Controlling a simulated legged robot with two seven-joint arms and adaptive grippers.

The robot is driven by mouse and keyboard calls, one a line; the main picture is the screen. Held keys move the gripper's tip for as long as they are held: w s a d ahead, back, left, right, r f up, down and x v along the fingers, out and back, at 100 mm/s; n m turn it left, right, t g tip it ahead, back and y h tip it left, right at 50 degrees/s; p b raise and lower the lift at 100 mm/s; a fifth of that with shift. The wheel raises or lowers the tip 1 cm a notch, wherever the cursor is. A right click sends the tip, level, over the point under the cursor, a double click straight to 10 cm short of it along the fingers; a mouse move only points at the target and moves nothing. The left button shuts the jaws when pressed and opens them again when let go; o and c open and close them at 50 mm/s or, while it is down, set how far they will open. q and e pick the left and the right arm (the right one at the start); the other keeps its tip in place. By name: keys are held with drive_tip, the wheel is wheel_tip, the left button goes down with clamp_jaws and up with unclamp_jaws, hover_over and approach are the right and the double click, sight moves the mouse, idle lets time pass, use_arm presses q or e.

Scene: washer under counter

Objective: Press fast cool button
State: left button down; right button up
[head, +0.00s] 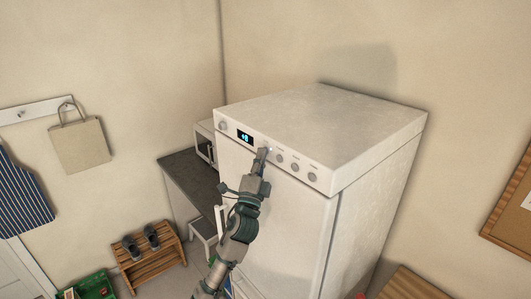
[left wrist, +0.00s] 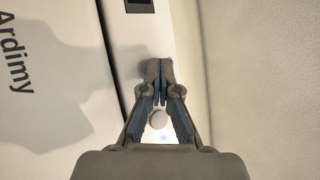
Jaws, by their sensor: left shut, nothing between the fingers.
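A white fridge (head: 290,205) has a control panel along its top front edge. The panel holds a lit display (head: 245,137), a knob (head: 222,125) at its left end and several round buttons (head: 296,167) to the right of the display. Their labels are too small to read. My left gripper (head: 262,153) is shut and empty, with its tips at the panel between the display and the visible buttons. In the left wrist view the shut fingertips (left wrist: 158,72) are over the panel, and a round button (left wrist: 157,119) shows between the fingers. Whether the tips touch the panel cannot be told. My right gripper is not in view.
A dark counter (head: 188,172) with a microwave (head: 204,142) stands left of the fridge. A wooden rack (head: 150,262) with shoes, a green crate (head: 92,286) and a stool (head: 203,231) stand on the floor. The fridge top (head: 325,118) is bare.

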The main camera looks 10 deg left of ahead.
use_arm(q)
drive_tip(key=shift+a, duration=0.45)
drive_tip(key=shift+s+a, duration=0.15)
drive_tip(key=shift+s, duration=0.15)
drive_tip(key=shift+s+a+p, duration=0.1)
drive_tip(key=shift+a+p, duration=0.05)
drive_tip(key=shift+p, duration=0.2)
drive_tip(key=s+a+p, duration=0.1)
drive_tip(key=s+a, duration=0.1)
drive_tip(key=s+a+p, duration=0.1)
drive_tip(key=s, duration=0.1)
drive_tip(key=shift+s+a+f, duration=0.1)
drive_tip(key=shift+s+a, duration=0.15)
drive_tip(key=shift+a, duration=0.15)
